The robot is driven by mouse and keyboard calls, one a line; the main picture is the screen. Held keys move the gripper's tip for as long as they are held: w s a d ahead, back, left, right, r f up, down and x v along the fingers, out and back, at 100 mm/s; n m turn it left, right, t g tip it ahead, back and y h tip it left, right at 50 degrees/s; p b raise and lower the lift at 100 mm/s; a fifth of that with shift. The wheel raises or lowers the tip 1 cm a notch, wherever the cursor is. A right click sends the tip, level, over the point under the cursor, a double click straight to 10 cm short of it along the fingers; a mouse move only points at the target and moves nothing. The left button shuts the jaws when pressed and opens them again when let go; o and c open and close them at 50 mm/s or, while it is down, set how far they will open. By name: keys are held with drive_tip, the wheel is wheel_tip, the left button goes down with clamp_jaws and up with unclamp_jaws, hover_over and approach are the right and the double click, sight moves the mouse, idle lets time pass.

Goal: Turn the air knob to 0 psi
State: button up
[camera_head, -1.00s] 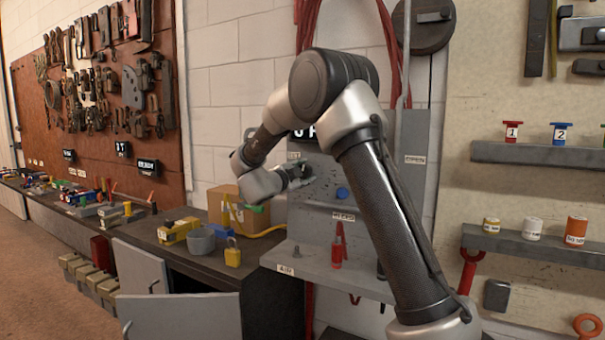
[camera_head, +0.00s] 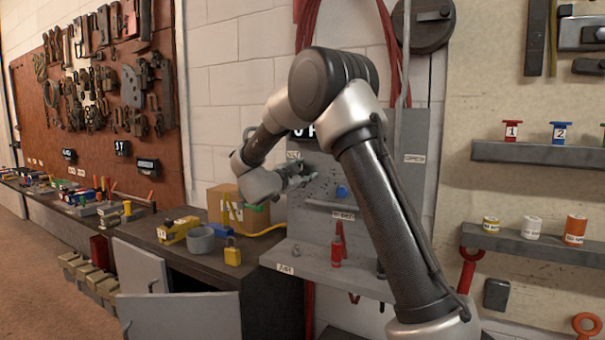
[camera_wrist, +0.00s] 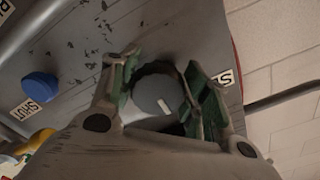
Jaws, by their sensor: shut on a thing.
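The air knob (camera_wrist: 152,96), a round grey knob with a short white mark on its face, shows in the wrist view on the grey panel (camera_wrist: 60,45). My gripper (camera_wrist: 160,92) has its green-padded fingers on both sides of the knob and is shut on it. In the head view my gripper (camera_head: 300,178) is at the panel's upper left and hides the knob. A dark display (camera_head: 303,133) above it is mostly hidden by my arm, so its reading cannot be told.
A blue knob (camera_wrist: 40,87) with a SHUT label (camera_wrist: 25,109) sits beside the gripper on the same panel. Below is a ledge (camera_head: 318,268) with red tools (camera_head: 338,245) and an AIR label (camera_head: 285,269). A cardboard box (camera_head: 226,206) stands close on the left.

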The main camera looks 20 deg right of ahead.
drive_tip(key=o, duration=1)
drive_tip(key=v, duration=1.2)
